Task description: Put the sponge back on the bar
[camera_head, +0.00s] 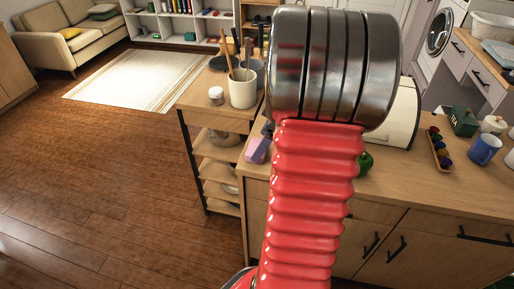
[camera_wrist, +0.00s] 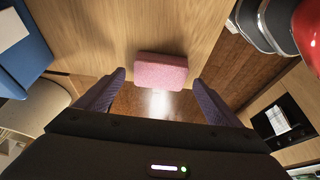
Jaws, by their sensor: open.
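The sponge (camera_wrist: 160,72) is a pink block in the wrist view, lying at the edge of a wooden surface. My gripper (camera_wrist: 159,82) is open, with one purple finger on each side of the sponge. Gaps show between the fingers and the sponge, and nothing is held. In the head view my arm hides most of the gripper. A small pinkish-lavender block shows beside the arm at the counter's left end; I cannot tell whether it is the sponge or a finger. I cannot make out the bar in either view.
The wooden counter (camera_head: 458,185) carries a green apple (camera_head: 365,162), a blue mug (camera_head: 484,149) and a dark green box (camera_head: 463,120). A white utensil crock (camera_head: 243,90) and a small jar (camera_head: 216,95) stand on the shelf unit. Open floor (camera_head: 90,170) lies to the left.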

